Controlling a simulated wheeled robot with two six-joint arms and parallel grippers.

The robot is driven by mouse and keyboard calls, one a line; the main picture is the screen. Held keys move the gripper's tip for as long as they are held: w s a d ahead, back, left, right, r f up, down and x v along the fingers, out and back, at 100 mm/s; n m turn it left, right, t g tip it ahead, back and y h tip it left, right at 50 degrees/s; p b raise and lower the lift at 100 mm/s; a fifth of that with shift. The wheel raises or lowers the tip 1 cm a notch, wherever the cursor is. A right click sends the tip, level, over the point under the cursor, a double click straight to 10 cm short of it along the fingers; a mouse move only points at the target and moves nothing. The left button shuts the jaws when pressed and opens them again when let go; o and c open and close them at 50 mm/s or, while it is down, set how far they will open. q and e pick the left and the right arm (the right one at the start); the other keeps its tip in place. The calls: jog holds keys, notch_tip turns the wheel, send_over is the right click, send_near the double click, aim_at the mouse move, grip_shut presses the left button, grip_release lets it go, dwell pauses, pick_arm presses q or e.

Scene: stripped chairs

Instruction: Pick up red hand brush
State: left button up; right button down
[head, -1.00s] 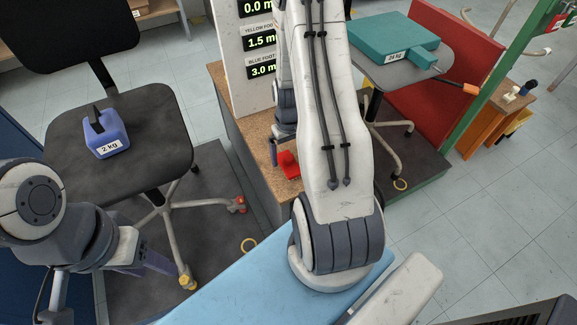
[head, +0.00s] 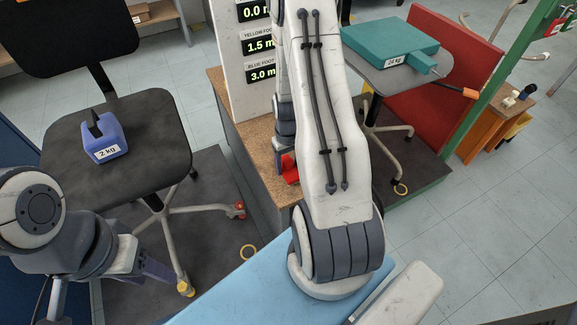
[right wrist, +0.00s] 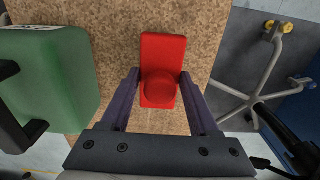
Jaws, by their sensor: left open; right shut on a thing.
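The red hand brush (right wrist: 162,52) lies on the speckled brown board top in the right wrist view. My right gripper (right wrist: 160,78) has its two purple fingers on either side of the brush's near, rounded part and is shut on it. In the head view a small part of the red brush (head: 290,170) shows beside my right arm, which hides the rest of it and most of that gripper. My left gripper (head: 158,268) is open and empty at the lower left, apart from the chair.
A blue 2 kg weight (head: 104,137) sits on the black chair seat (head: 155,125). A teal 24 kg case (head: 392,42) lies on a grey seat by a red panel (head: 470,60). A green case (right wrist: 45,80) stands left of the brush in the right wrist view.

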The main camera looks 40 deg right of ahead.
aim_at(288, 161)
notch_tip(288, 161, up, 4)
jog(key=shift+r+p, duration=0.25)
jog(key=shift+p, duration=0.55)
jog(key=s+d+r+p, duration=0.2)
jog(key=s+d+r, duration=0.3)
jog(key=s, duration=0.5)
jog(key=shift+s+d+r, duration=0.2)
jog(key=shift+d+r, duration=0.05)
jog(key=shift+r, duration=0.45)
